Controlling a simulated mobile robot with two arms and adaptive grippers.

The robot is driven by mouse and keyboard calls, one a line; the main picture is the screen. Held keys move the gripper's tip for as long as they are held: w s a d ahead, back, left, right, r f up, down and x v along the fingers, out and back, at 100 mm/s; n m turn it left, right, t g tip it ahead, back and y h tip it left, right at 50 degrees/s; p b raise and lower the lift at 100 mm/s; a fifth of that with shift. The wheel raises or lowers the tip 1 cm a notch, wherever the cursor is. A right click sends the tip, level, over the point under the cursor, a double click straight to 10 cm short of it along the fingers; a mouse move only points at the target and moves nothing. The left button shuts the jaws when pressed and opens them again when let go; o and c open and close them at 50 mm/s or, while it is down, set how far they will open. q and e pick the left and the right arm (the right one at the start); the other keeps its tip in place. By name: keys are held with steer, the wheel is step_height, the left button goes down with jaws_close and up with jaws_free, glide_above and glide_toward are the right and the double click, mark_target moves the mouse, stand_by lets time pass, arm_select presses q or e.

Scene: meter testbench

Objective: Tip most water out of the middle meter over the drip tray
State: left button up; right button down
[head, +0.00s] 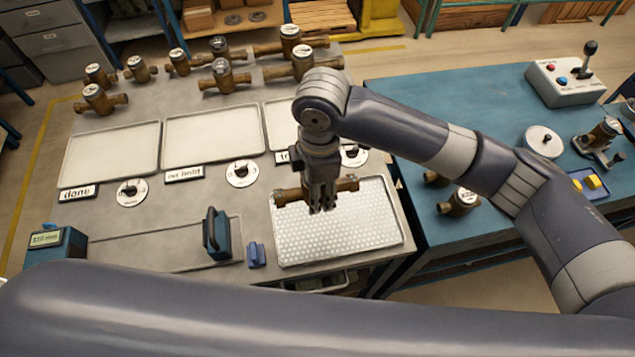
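My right gripper (322,205) comes in from the right, pointing down, shut on a brass meter (347,184). The fingers hide the meter's middle; its pipe ends show on both sides, roughly level. The meter is over the back left part of the drip tray (375,238), a white dimpled tray at the bench's front right. I cannot tell the gap between them, and no water can be made out. My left arm crosses the bottom of the head view; its gripper is out of view.
Several brass meters (223,77) stand along the back of the grey bench (150,215). Three pale empty trays (212,138) lie before them, with labels and round dials. A blue clamp (216,232) stands left of the drip tray. A blue table (440,100) with more meters is right.

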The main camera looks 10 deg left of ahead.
mark_target(341, 181)
steer(key=y+b, duration=0.1)
steer(key=b, duration=0.1)
steer(key=d+g+y+b, duration=0.1)
steer(key=b, duration=0.2)
steer(key=f+y+b, duration=0.1)
steer(key=y+b, duration=0.1)
steer(key=shift+w+d+g, duration=0.3)
steer(key=shift+w+d, duration=0.05)
steer(key=shift+d, duration=0.05)
steer(key=shift+w+d+f+g+y+b, duration=0.1)
steer(key=shift+d+f+g+y+b, duration=0.15)
steer(key=shift+y, duration=0.65)
steer(key=shift+d+g+y+b, duration=0.1)
steer(key=shift+g+y+b, duration=0.15)
steer(key=shift+y+b, duration=0.25)
steer(key=shift+w+d+y+b, duration=0.1)
steer(key=shift+d+y+b, duration=0.15)
steer(key=shift+y+b, duration=0.3)
steer(key=shift+y, duration=0.35)
steer(key=shift+r, duration=0.1)
steer(key=shift+g, duration=0.3)
